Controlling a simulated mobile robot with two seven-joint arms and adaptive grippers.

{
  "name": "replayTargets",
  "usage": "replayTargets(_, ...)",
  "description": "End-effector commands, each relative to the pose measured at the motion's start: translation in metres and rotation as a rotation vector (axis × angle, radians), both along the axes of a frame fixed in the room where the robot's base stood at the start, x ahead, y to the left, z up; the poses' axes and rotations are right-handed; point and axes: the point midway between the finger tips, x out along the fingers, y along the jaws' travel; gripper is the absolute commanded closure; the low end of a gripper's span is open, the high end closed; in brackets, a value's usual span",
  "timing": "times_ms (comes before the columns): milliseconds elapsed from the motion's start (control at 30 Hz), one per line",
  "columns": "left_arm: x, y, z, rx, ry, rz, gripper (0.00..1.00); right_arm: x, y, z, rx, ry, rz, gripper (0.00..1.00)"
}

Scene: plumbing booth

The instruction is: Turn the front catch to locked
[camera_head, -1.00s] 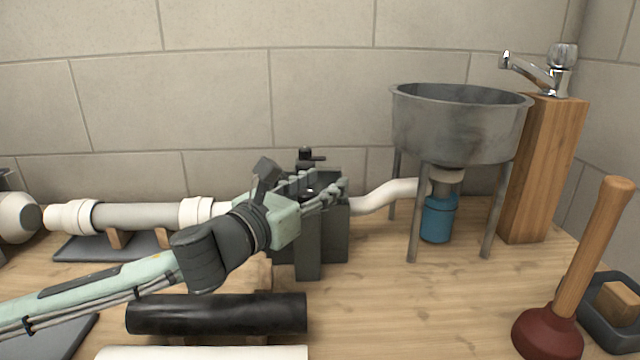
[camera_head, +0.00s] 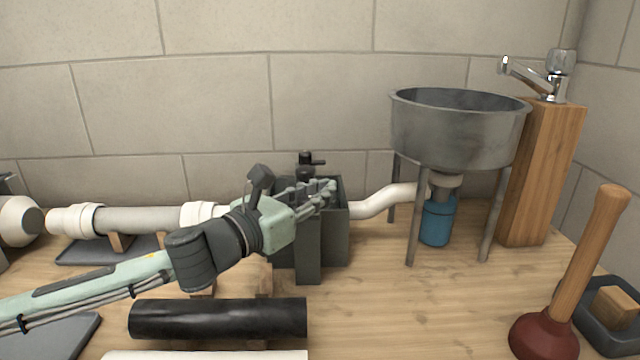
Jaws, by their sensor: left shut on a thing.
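A dark grey box-like clamp block (camera_head: 336,235) stands on the bench around the white pipe line. A black catch (camera_head: 306,161) with a short lever pointing right sticks up at its back. My left gripper (camera_head: 326,192) reaches in from the left, over the top of the block's front part. Its fingers are shut on what appears to be the front catch. The fingers and palm hide that catch, so its angle cannot be read. My right gripper is not in view.
A grey metal basin (camera_head: 458,135) on legs stands right of the block, above a blue bottle trap (camera_head: 438,220). A wooden post (camera_head: 540,175) carries a tap. A plunger (camera_head: 592,250) stands front right. A black pipe (camera_head: 218,318) lies in front. Bench between block and plunger is clear.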

Motion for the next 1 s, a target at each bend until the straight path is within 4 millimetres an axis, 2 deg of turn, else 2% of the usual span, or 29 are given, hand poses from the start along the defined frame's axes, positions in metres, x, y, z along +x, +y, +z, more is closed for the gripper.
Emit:
replayTargets(133,-0.001,0.000,0.000,0.001,0.001,-0.030,1.00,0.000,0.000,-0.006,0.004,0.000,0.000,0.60)
replayTargets(367,-0.001,0.000,0.000,0.000,0.000,-0.030,1.00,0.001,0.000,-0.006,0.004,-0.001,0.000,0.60)
replayTargets(400,-0.001,0.000,0.000,0.000,0.000,-0.030,0.76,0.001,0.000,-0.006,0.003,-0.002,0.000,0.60)
replayTargets(567,-0.001,-0.001,0.000,0.000,0.000,-0.030,0.57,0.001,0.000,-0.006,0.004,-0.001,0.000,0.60)
replayTargets(867,-0.002,0.000,0.000,0.001,0.001,-0.029,0.57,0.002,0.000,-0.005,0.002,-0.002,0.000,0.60)
replayTargets(1000,-0.010,0.010,-0.001,0.001,0.001,-0.028,0.57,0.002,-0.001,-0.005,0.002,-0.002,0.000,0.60)
